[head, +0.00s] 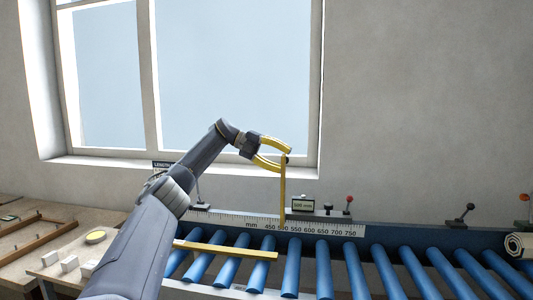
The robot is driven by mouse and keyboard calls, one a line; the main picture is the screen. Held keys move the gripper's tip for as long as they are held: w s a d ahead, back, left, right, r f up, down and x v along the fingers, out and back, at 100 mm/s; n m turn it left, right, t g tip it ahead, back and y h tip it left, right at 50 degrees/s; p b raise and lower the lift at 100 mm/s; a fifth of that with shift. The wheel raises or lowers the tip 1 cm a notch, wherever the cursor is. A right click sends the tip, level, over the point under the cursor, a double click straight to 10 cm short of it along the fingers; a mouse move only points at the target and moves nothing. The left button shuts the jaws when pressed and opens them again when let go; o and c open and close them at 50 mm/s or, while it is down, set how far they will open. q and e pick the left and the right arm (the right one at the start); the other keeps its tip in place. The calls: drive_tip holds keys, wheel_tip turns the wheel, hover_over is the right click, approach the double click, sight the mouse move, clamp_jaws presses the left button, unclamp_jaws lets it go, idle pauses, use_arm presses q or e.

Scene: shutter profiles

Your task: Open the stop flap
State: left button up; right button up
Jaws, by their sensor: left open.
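A narrow yellow bar (283,192), which looks like the stop flap, stands upright at the measuring scale (325,227) behind the rollers. My left gripper (285,159) has yellow fingers spread apart at the top of this bar. The bar's top end is close to the lower finger; I cannot tell whether they touch. A small display (303,204) stands just right of the bar. Another yellow bar (225,250) lies across the rollers; its left end is hidden behind my left arm. My right gripper is not in view.
Blue rollers (323,268) run along the front to the right. A red-knobbed lever (349,204) and a dark lever (460,215) stand behind them. A wooden table (60,232) with white blocks is at left. The wall and window are behind.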

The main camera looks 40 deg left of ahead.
use_arm(q)
drive_tip(key=v, duration=1.1)
drive_tip(key=shift+d, duration=0.1)
idle(0.4)
